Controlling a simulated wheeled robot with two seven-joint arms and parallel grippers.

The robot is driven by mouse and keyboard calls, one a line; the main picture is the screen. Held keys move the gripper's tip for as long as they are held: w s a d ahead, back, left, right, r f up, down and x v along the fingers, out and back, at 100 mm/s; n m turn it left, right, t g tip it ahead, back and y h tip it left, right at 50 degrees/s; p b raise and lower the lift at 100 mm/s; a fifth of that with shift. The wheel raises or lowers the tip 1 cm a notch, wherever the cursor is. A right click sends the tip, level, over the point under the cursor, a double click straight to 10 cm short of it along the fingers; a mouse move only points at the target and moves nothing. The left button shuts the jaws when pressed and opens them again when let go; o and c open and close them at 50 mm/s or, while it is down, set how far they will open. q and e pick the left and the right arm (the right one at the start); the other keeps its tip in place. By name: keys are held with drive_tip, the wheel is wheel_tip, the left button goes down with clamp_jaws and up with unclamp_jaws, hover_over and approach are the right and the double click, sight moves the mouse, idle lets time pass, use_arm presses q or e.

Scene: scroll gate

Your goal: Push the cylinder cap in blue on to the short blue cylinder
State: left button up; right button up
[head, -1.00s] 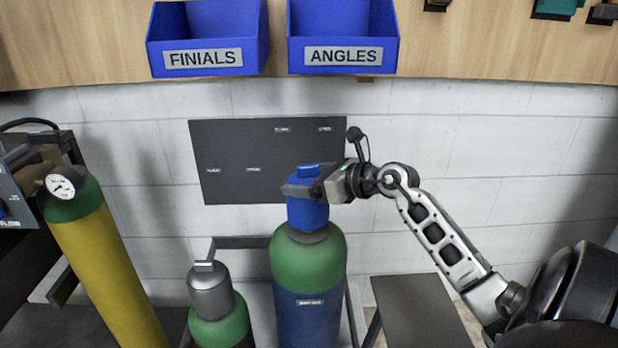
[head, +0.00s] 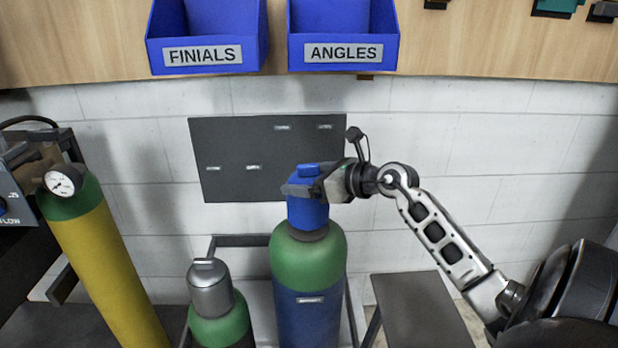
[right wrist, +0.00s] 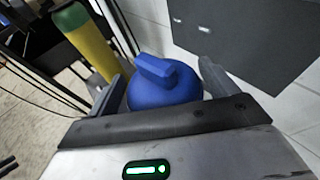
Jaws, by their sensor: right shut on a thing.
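The blue cylinder cap (head: 307,209) sits upright at the top of the blue cylinder (head: 310,315) with the green shoulder, in the middle of the head view. My right gripper (head: 302,190) is shut on the cap from the right, near its top. In the right wrist view the cap (right wrist: 165,90) lies between the two fingers of the gripper (right wrist: 165,85), its raised handle showing. A dark collar shows just under the cap; whether the cap is fully seated I cannot tell. My left gripper is not in view.
A shorter green cylinder (head: 222,330) with a grey cap (head: 210,288) stands to the left. A yellow cylinder (head: 110,270) with a gauge is further left. A grey bench (head: 425,310) stands to the right. A dark panel (head: 240,160) and blue bins (head: 207,40) are behind.

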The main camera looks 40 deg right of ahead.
drive_tip(key=shift+f+b, duration=0.7)
drive_tip(key=shift+f, duration=0.25)
idle(0.6)
drive_tip(key=shift+f, duration=0.25)
drive_tip(key=o, duration=0.9)
drive_tip(key=shift+f, duration=0.15)
